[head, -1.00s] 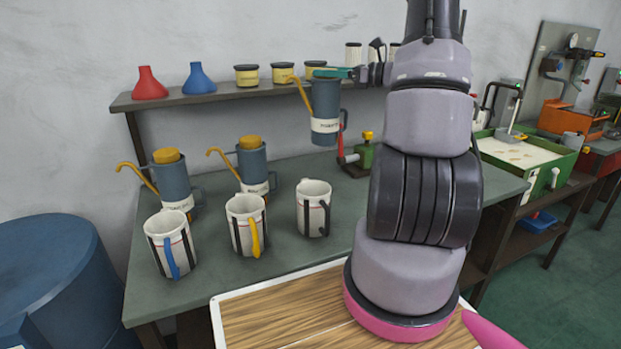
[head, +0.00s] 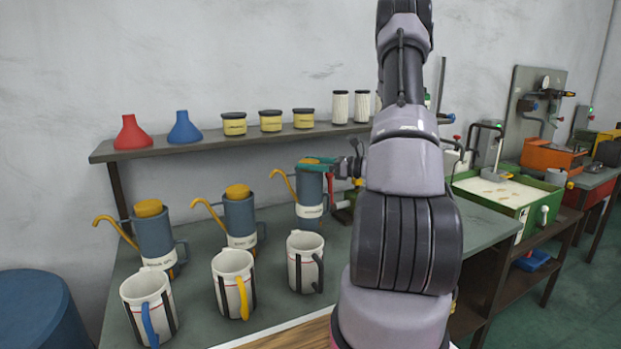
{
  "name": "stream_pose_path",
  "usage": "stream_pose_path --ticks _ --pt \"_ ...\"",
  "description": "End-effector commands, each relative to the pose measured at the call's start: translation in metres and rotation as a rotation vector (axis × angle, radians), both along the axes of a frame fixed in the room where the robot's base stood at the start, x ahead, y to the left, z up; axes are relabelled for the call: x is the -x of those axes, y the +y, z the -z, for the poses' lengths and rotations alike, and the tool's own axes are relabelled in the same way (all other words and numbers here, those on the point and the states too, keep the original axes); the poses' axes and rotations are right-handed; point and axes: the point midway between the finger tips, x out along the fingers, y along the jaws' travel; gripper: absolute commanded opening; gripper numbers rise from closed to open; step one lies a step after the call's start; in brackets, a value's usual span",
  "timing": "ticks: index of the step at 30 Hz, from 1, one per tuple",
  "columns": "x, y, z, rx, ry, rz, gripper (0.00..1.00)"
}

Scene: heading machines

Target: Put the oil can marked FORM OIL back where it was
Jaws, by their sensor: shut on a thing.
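A blue-grey oil can (head: 311,190) with an orange spout and a white label is held upright in my gripper (head: 328,173), which is shut on it at its upper right. The label is too small to read surely. The can is just behind the right white mug (head: 304,262), in line with two similar cans, the left can (head: 153,235) and the middle can (head: 239,215). The mug hides its lower edge, so I cannot tell whether it touches the green bench top (head: 200,300).
A blue-handled mug (head: 147,308) and a yellow-handled mug (head: 232,283) stand in front of the other cans. Behind is a shelf (head: 215,140) with a red funnel (head: 131,133), a blue funnel (head: 184,128), yellow tins (head: 271,121) and white filters (head: 340,107).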

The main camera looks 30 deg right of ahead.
Motion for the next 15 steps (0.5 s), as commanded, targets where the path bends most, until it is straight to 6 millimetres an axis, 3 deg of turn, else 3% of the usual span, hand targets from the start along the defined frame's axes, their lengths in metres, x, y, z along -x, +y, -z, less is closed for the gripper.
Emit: stream_pose_path --ticks 5,11,15 --pt "0.0 0.0 0.011 -0.001 0.0 0.0 0.0" --pt "0.0 0.0 0.039 -0.003 0.002 0.0 0.0" --pt "0.0 0.0 0.042 0.0 -0.003 0.0 0.0"
